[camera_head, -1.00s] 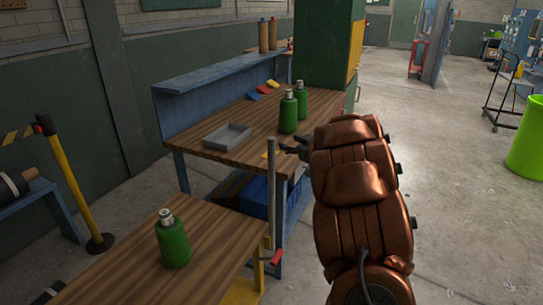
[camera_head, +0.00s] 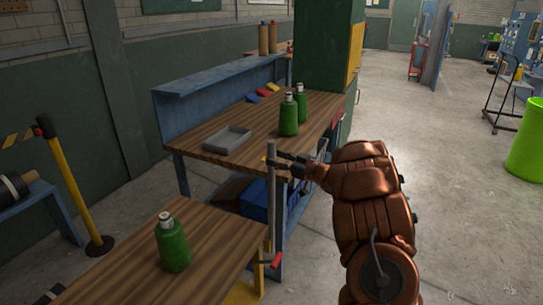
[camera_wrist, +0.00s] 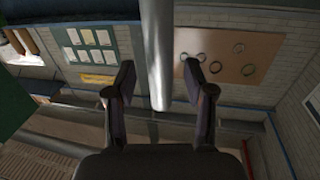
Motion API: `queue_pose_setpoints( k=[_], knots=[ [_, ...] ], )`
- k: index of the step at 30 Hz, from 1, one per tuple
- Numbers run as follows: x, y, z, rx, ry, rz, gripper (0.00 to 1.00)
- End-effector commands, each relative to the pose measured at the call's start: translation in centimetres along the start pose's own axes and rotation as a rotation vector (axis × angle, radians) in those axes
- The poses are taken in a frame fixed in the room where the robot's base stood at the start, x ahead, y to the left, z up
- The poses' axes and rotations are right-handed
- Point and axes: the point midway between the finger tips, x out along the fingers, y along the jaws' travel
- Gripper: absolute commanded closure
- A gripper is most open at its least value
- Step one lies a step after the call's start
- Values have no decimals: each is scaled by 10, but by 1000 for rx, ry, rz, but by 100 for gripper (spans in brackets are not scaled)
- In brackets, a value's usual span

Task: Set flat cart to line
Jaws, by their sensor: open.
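The flat cart (camera_head: 110,270) has a brown plank top and is at the lower left of the head view. A green bottle (camera_head: 173,245) stands upright on it. A grey vertical post (camera_head: 271,205) rises by its far right corner, and I take it as the cart's handle. My gripper (camera_head: 279,161) is at the upper part of this post. In the wrist view, the post (camera_wrist: 158,50) comes down from the top between my two spread fingers (camera_wrist: 160,95), with gaps on both sides. Whether the post is fully between the fingertips is unclear. No line shows clearly on the floor.
A workbench (camera_head: 190,148) beyond the cart holds a grey tray (camera_head: 227,140), green bottles (camera_head: 289,115) and coloured blocks. A blue crate (camera_head: 256,200) is under it. A yellow barrier post (camera_head: 75,190) stands at left. Floor at right is open, with a green bin (camera_head: 525,140) beyond.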

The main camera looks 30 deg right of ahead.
Motion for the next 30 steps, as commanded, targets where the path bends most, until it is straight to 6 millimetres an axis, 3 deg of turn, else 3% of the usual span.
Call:
queue_pose_setpoints(
  k=[6,17,30],
  knots=[
    [22,0,-1,-2,-1,0,46],
    [26,0,0,-1,-2,2,46],
    [25,0,0,-1,-2,1,92]
  ],
)
